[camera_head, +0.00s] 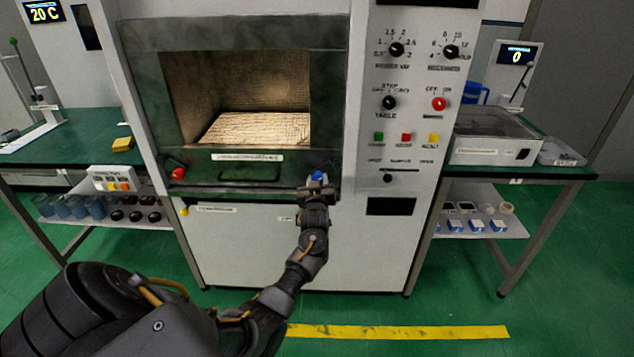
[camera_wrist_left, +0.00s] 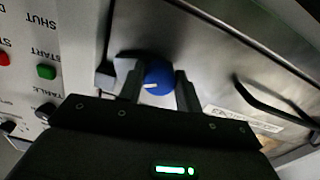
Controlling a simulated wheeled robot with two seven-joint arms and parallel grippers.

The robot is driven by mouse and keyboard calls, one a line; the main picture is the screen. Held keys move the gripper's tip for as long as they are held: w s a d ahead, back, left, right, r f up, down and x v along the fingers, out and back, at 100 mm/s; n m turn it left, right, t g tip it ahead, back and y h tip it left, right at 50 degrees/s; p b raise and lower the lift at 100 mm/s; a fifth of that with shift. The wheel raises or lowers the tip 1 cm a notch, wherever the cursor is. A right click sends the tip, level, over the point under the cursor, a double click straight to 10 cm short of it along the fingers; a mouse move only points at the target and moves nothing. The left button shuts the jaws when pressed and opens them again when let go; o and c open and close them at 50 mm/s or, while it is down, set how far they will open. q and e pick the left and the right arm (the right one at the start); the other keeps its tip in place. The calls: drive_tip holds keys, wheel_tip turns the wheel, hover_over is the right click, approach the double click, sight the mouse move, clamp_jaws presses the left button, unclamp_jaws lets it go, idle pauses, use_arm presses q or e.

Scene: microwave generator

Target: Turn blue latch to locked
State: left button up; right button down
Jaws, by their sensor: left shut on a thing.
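The blue latch (camera_head: 318,176) is a round knob at the lower right of the microwave's door frame. In the left wrist view the blue latch (camera_wrist_left: 158,77) shows a white mark on its face, pointing to the left in that picture. My left gripper (camera_head: 317,189) is at the latch. In the left wrist view the fingers of my left gripper (camera_wrist_left: 160,88) stand on either side of the knob and are shut on it. The far side of the knob is hidden. My right gripper is not in view.
The microwave's door (camera_head: 250,170) has a dark handle, also seen in the left wrist view (camera_wrist_left: 262,104). A red knob (camera_head: 178,174) is at its lower left. A control panel (camera_head: 412,110) with dials and buttons is to the right. Tables flank the machine.

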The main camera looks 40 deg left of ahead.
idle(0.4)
use_arm(q)
drive_tip(key=o, duration=1)
drive_tip(key=v, duration=1.1)
